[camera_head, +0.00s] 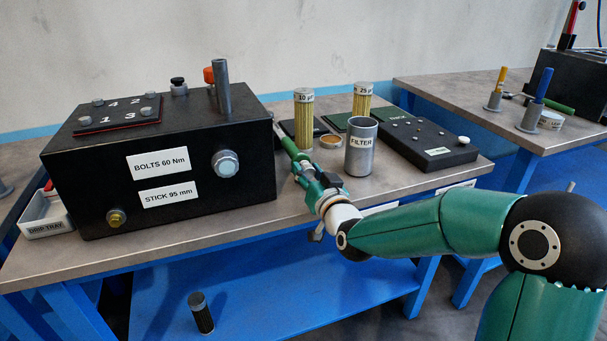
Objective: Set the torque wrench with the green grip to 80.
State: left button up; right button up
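My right gripper (298,163) is over the front table, just right of the black box. A slim green-and-grey bar runs from it toward the back left; I cannot tell whether this is a finger or a held tool. The finger gap is hidden, so I cannot tell if it is open or shut. My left gripper is not in view.
The black box (90,180) bears labels "BOLTS 60 Nm" and "STICK 95 mm". A metal FILTER cup (361,148), two yellow filters (304,118) (362,99) and a black block (430,145) stand to its right. A dark cylinder (201,313) stands on the blue lower shelf.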

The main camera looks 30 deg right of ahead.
jog(key=c, duration=0.5)
jog(key=shift+a, duration=0.4)
grip_shut()
jog(key=shift+s+d, duration=0.1)
jog(key=shift+d, duration=0.25)
jog(key=n+b, duration=0.2)
jog(key=n, duration=0.2)
jog(key=n+b, duration=0.1)
jog(key=n, duration=0.2)
jog(key=shift+r+n, duration=0.1)
jog(key=shift+n, duration=0.2)
jog(key=shift+a+n, duration=0.1)
jog(key=shift+n, duration=1.9)
